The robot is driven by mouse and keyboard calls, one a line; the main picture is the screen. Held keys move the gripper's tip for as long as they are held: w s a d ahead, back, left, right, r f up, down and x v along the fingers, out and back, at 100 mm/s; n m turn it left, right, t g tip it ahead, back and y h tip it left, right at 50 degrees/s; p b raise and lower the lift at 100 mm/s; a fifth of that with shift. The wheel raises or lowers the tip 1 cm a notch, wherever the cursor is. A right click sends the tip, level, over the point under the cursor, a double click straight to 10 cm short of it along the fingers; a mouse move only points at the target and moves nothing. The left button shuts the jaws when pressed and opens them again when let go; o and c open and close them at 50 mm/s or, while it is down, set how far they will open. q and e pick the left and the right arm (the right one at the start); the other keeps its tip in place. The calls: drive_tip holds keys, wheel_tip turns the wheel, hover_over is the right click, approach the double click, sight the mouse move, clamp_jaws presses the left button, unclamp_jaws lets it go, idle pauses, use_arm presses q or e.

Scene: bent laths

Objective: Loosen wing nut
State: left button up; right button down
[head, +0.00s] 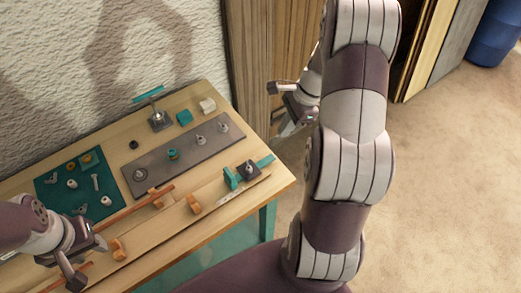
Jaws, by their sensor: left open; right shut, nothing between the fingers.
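A small grey metal piece that may be the wing nut (249,166) sits on a dark block (247,173) at the table's right end, beside a teal clamp piece (231,178). Its wings are too small to make out. Other small grey pieces that could be wing nuts lie on the dark green mat (45,190). My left gripper (91,263) is open and empty over the table's front left, well left of the block. My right gripper (281,104) is shut and empty, raised beyond the table's right end, apart from the block; my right arm partly hides it.
Orange supports (194,203) and an orange-brown lath (135,208) lie along the front of the table (268,193). Behind them is a grey plate (195,155) with several fittings. A teal-topped stand (157,116) and small blocks stand at the back, near the wall.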

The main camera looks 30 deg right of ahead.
sight(249, 166)
drive_tip(key=x, duration=0.9)
drive_tip(key=shift+s+a, duration=0.1)
drive_tip(key=shift+a, duration=0.4)
drive_tip(key=a, duration=0.2)
drive_tip(key=w+a+p, duration=0.1)
drive_tip(key=a, duration=0.1)
drive_tip(key=shift+f+p, duration=0.1)
drive_tip(key=shift+p, duration=0.2)
use_arm(q)
drive_tip(key=shift+a+r, duration=0.3)
drive_tip(key=shift+r, duration=0.5)
use_arm(e)
drive_tip(key=shift+a, duration=0.1)
drive_tip(key=shift+w+f, duration=0.1)
